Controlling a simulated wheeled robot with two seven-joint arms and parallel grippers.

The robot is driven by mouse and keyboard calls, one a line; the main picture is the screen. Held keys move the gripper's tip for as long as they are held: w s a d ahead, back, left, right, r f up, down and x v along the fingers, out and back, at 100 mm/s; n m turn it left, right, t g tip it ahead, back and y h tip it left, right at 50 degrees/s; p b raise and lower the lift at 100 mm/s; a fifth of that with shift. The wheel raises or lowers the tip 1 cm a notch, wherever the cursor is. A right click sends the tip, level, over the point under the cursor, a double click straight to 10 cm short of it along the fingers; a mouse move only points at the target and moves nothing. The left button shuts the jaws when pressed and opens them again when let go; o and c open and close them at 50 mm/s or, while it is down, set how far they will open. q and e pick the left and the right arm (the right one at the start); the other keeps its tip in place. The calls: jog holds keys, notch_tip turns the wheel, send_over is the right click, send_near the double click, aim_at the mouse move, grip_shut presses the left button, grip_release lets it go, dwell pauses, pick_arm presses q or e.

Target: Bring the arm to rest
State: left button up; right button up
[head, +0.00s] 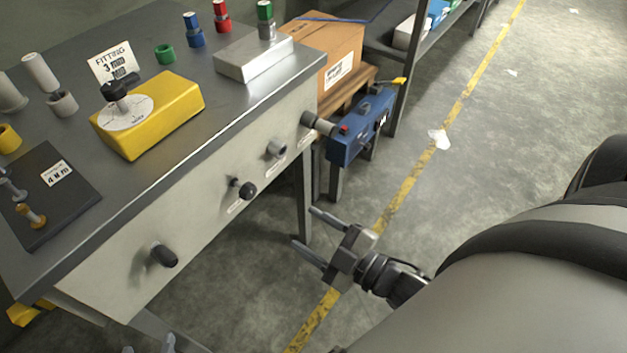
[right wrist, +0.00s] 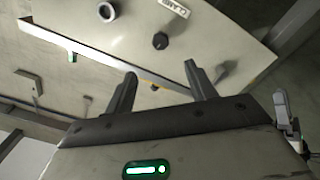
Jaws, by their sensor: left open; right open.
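My right gripper (head: 303,228) is open and empty in the head view. It is held in front of the workbench's right end, over the floor, with its fingers pointing toward the bench. Its two fingers also show in the right wrist view (right wrist: 160,72), spread apart with nothing between them. They point at the pale bench front with its dark knobs. My left gripper (head: 149,346) shows only as two fingertips at the bottom edge of the head view. They are apart, low in front of the bench, and the rest of it is out of frame.
The metal workbench (head: 185,130) carries a yellow box (head: 165,115), a grey block (head: 245,62) and several fittings. Black knobs (head: 164,256) and a blue device (head: 358,130) stick out from its front. A cardboard box (head: 325,45) stands behind.

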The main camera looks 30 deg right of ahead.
dwell(0.3)
jog(key=s+a+f+m+g+h, duration=0.2)
jog(key=a+m+g, duration=0.3)
jog(key=m, duration=0.4)
jog(key=shift+s+a+f+m+g+h, duration=0.25)
jog(key=shift+f+g+h, duration=0.2)
jog(key=shift+g, duration=0.35)
